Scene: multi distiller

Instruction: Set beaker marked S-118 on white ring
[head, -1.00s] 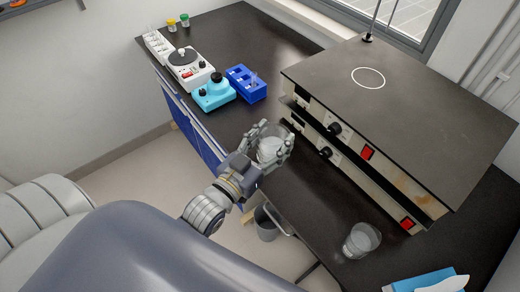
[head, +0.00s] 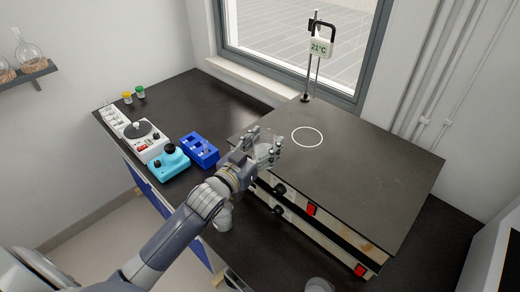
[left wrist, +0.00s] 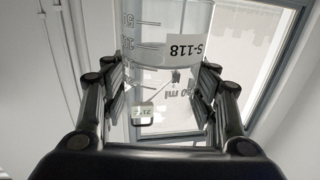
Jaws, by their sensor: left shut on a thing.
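The glass beaker marked S-118 (left wrist: 165,35) is between the fingers of my left gripper (left wrist: 160,100) in the left wrist view; its label and volume marks show upside down. In the head view my left gripper (head: 262,148) is shut on the beaker (head: 264,155) at the left front edge of the black-topped distiller. The beaker is partly hidden by the fingers. The white ring (head: 307,137) is painted on the distiller top (head: 350,180), a short way right of and behind the gripper, and is empty. My right gripper is not in view.
A stand with a 21°C display (head: 320,47) rises behind the ring. A blue rack (head: 201,150), a turquoise device (head: 168,162) and a white device (head: 143,138) stand left on the bench. Another glass beaker (head: 319,285) is at the bottom edge.

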